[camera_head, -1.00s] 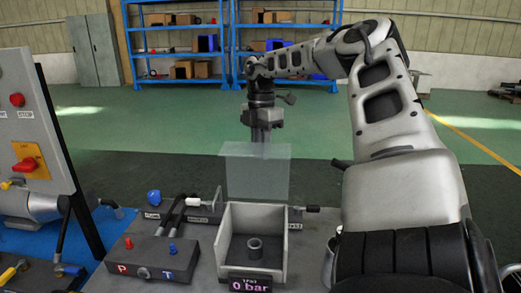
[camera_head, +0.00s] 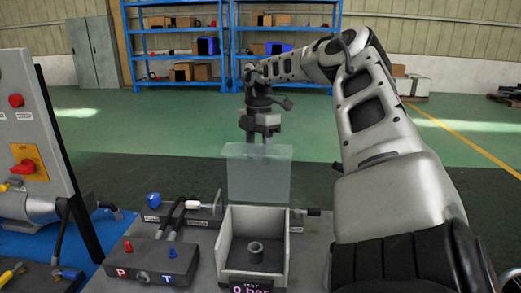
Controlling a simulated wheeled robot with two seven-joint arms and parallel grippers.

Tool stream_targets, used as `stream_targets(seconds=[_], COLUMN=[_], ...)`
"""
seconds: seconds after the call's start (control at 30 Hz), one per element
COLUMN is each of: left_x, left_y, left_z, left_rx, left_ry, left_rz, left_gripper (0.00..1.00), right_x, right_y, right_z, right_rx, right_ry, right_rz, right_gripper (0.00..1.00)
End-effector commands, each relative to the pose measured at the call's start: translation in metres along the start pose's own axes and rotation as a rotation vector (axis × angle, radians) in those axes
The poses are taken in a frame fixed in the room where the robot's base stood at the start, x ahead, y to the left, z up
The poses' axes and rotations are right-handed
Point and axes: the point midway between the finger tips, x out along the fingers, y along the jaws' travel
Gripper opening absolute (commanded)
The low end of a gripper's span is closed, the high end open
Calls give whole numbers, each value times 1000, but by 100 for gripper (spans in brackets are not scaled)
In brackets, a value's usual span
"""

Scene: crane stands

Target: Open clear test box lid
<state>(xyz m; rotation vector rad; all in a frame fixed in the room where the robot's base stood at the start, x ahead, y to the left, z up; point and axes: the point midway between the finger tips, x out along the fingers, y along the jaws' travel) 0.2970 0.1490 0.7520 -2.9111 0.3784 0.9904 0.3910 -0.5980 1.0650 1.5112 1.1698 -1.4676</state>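The clear test box (camera_head: 223,250) is an open-topped grey box with a short round fitting (camera_head: 255,252) standing inside. Its clear lid (camera_head: 258,178) is a see-through panel standing upright at the back of the box, so the top is open. My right gripper (camera_head: 259,138) points down at the lid's upper edge, seemingly just behind it. Its fingertips are small and partly veiled by the lid, so I cannot tell whether they are apart or touch it. My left gripper is not in view.
A block with red and blue ports (camera_head: 150,262) and black hoses stands left of the box. A pressure display (camera_head: 250,286) is at the box's front. A control panel (camera_head: 28,145) stands at far left. Blue shelves (camera_head: 180,45) are far behind.

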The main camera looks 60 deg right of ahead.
Motion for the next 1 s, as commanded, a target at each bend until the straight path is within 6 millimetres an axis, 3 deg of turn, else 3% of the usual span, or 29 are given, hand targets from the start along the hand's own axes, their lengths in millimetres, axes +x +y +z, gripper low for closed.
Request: stream_targets(seconds=[0.3, 0.47, 0.9, 1.0], left_x=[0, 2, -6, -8], left_y=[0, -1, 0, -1], left_z=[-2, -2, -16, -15], left_rx=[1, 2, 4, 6], left_ry=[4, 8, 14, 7], left_rz=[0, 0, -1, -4], left_gripper=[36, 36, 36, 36], right_x=[-4, -19, -125, -142], right_y=[-1, 0, -1, -1], right_z=[3, 2, 1, 1], right_rx=[6, 6, 6, 5], right_ry=[-2, -4, -6, -4], right_rz=[3, 5, 4, 5], right_gripper=[45, 45, 45, 45])
